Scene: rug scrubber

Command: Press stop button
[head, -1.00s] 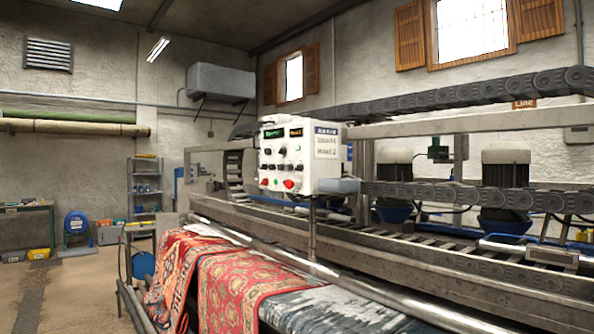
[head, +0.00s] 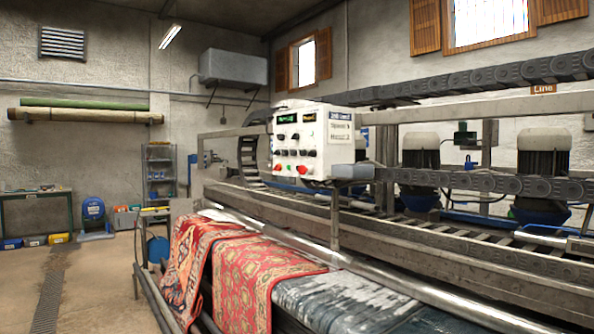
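A white control box (head: 312,143) stands on a post at the front edge of the rug machine, in the middle of the head view. Its front bears small displays, dark knobs and a lower row of buttons. Two red buttons stand out in that row: a larger one (head: 302,170) at the right and a smaller one (head: 278,168) at the left. The labels are too small to read, so I cannot tell which one is marked stop. Neither of my grippers is in view.
The rug machine (head: 400,245) runs along the right, with red patterned rugs (head: 262,280) over its front. A metal post (head: 335,215) stands under the box. Floor at the left is clear, with a drain grate (head: 50,300). A shelf (head: 159,180) and blue reel (head: 93,210) stand behind.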

